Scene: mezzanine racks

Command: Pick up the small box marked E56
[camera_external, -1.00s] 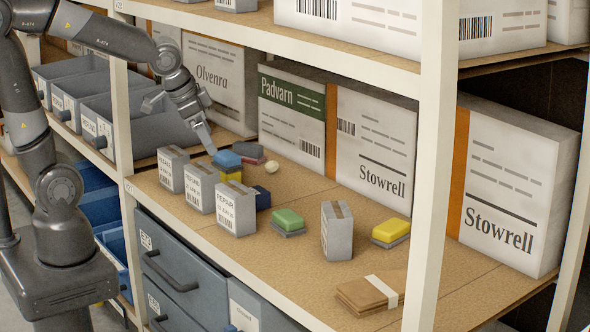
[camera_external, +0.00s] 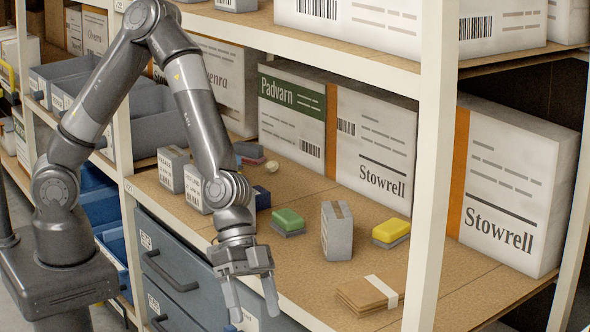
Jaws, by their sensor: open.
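Small grey-white boxes with brown tape stand on the middle shelf. One (camera_external: 173,168) is at the left, and a second (camera_external: 196,187) next to it is partly covered by my arm. Another box (camera_external: 337,231) stands alone farther right. A further box seen earlier beside the left ones is hidden behind my wrist. I cannot read E56 on any box. My gripper (camera_external: 251,297) is open and empty, fingers pointing down. In the picture it is in front of the shelf's front edge, left of and below the lone box.
Near the lone box lie a green-and-grey block (camera_external: 288,221), a yellow-and-grey block (camera_external: 391,232) and brown envelopes (camera_external: 370,294). A white upright post (camera_external: 433,170) stands at right. Large cartons (camera_external: 375,160) line the back. Drawers (camera_external: 180,270) sit below the shelf.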

